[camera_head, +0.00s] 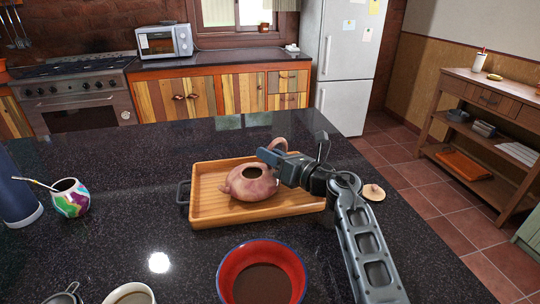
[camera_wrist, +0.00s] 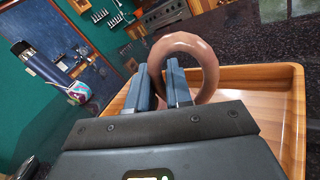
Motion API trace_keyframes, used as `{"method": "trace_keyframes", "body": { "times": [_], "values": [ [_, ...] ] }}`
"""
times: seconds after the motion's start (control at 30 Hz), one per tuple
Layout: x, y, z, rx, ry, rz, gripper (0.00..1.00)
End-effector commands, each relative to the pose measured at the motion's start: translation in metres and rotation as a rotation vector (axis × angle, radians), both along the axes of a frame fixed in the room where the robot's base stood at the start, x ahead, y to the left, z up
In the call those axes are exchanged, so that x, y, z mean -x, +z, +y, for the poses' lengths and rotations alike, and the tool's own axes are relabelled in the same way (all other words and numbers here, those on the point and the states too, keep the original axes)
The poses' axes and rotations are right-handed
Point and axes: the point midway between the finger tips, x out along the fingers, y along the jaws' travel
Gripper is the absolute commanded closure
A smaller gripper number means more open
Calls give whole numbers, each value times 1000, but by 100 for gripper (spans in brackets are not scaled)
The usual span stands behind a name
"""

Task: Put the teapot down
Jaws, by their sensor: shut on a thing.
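A reddish-brown clay teapot (camera_head: 250,184) without its lid is upright over the wooden tray (camera_head: 208,214), near its middle; I cannot tell whether its base touches the tray floor. My gripper (camera_head: 270,155) comes in from the right and is shut on the teapot's ring-shaped handle. In the wrist view the fingers (camera_wrist: 162,85) close on the left side of the handle (camera_wrist: 207,58), and the tray (camera_wrist: 288,100) lies below. The teapot's body is mostly hidden there by the fingers and handle.
A round lid (camera_head: 373,192) lies on the dark counter right of the tray. A red bowl (camera_head: 262,272) stands in front of the tray. A colourful gourd (camera_head: 70,198) and a blue flask (camera_head: 14,196) stand at left. The counter behind the tray is clear.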

Motion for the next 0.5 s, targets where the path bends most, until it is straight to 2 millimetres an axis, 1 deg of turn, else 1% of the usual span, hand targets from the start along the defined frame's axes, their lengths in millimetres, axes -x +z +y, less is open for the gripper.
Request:
{"method": "trace_keyframes", "body": {
  "times": [0.13,0.17,0.43,0.5],
  "values": [
    [0,1,0,1,0,-1,100],
    [0,-1,0,2,1,0,79],
    [0,-1,0,2,1,0,54],
    [0,-1,0,2,0,1,54]
  ]
}}
